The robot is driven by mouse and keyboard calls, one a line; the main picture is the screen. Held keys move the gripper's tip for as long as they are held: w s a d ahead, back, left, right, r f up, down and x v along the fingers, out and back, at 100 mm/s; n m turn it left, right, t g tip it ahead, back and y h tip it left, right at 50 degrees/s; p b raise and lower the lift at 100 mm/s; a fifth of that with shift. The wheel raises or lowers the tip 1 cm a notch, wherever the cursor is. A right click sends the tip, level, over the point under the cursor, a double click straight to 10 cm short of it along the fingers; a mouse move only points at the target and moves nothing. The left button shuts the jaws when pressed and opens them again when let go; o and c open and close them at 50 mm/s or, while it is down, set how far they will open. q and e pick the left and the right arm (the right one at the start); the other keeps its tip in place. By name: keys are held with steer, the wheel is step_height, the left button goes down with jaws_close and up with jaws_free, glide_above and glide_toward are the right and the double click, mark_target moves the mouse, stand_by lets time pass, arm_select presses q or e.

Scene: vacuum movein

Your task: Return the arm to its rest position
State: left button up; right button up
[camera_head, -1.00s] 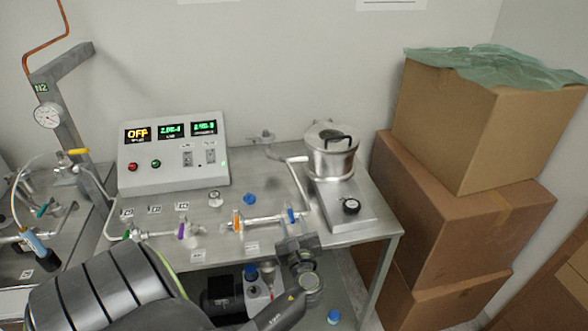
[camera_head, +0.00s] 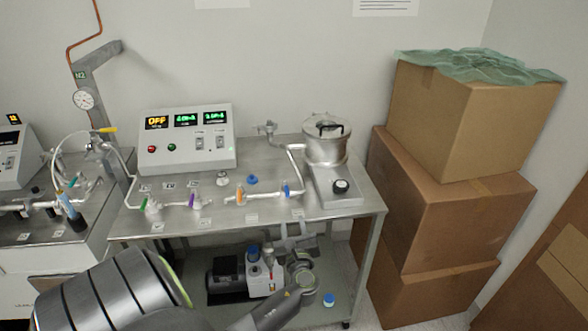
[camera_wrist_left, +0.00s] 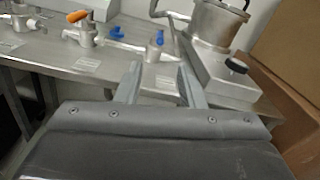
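My left arm comes in from the lower left of the head view. Its left gripper (camera_head: 294,229) is in front of the steel bench's (camera_head: 230,229) front edge, below the blue-handled valve (camera_head: 287,189). In the left wrist view the two fingers of the left gripper (camera_wrist_left: 159,80) stand apart with nothing between them. They point towards the bench's front edge, and the blue valve (camera_wrist_left: 157,42) shows beyond them. The gripper looks apart from the valve and the pipework. My right gripper is not in view.
A control box (camera_head: 187,155) reading OFF and a metal pot (camera_head: 326,141) stand on the bench. A pump (camera_head: 262,281) sits beneath, partly behind my wrist. Stacked cardboard boxes (camera_head: 450,222) stand at the right. Another bench with pipework (camera_head: 30,230) is at the left.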

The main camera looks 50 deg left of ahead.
arm_select(q)
steer(key=shift+a, duration=0.1)
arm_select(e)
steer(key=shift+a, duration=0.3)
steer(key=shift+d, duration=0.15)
